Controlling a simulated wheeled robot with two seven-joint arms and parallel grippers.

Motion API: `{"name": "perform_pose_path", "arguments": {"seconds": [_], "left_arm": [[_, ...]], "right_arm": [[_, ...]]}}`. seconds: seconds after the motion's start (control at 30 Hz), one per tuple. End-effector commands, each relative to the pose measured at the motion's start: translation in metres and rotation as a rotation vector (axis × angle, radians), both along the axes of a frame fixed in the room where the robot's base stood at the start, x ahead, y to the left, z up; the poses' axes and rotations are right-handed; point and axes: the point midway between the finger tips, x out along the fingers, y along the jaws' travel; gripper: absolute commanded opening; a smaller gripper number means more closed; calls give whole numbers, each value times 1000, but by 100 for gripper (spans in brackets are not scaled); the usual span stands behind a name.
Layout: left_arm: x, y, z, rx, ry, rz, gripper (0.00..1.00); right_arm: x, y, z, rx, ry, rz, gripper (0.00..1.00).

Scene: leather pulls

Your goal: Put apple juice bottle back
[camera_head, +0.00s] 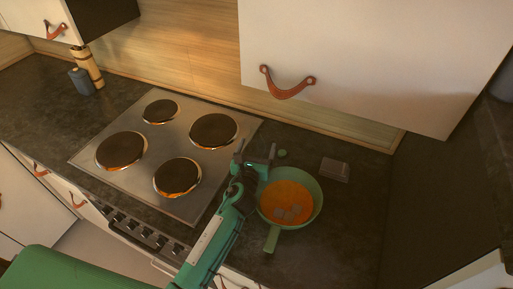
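I cannot make out an apple juice bottle for certain. A small round green thing (282,153) is on the dark counter just right of my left gripper, perhaps a cap or lid, too small to tell. My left gripper (256,153) is over the counter between the stove and a green pan. Its fingers are apart, and I see nothing held between them. My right gripper is not in view.
The green pan (314,190), orange inside with several greyish pieces, sits right beside my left gripper. A small grey box (335,169) is behind it. The hob (180,140) is left. A white wall cupboard (370,60) overhangs the back. A wooden mill (88,66) and blue-grey jar (81,82) stand far left.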

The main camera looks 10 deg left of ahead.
Motion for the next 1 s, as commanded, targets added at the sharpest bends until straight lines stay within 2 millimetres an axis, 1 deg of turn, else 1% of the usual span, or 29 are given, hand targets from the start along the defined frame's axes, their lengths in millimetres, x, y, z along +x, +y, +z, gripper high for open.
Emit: {"name": "perform_pose_path", "arguments": {"seconds": [0.2, 0.3, 0.33, 0.47, 0.7, 0.8, 0.9, 1.0], "left_arm": [[0, 0, 1, 0, 0, 0, 82], [0, 0, 5, 0, 0, 0, 82], [-2, 0, 3, 2, 0, 0, 82], [-22, 0, 1, 2, 0, -1, 82], [-73, 0, 0, 2, 1, -1, 82], [-91, 0, 1, 1, 0, 0, 82], [-105, 0, 1, 1, 0, 0, 82], [-114, -1, 2, 1, -1, 0, 82]], "right_arm": [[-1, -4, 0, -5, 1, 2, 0], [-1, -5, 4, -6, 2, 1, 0], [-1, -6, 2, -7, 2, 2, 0], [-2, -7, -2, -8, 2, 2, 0], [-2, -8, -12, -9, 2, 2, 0], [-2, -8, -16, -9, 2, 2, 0], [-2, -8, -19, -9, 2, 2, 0], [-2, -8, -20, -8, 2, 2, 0]]}}
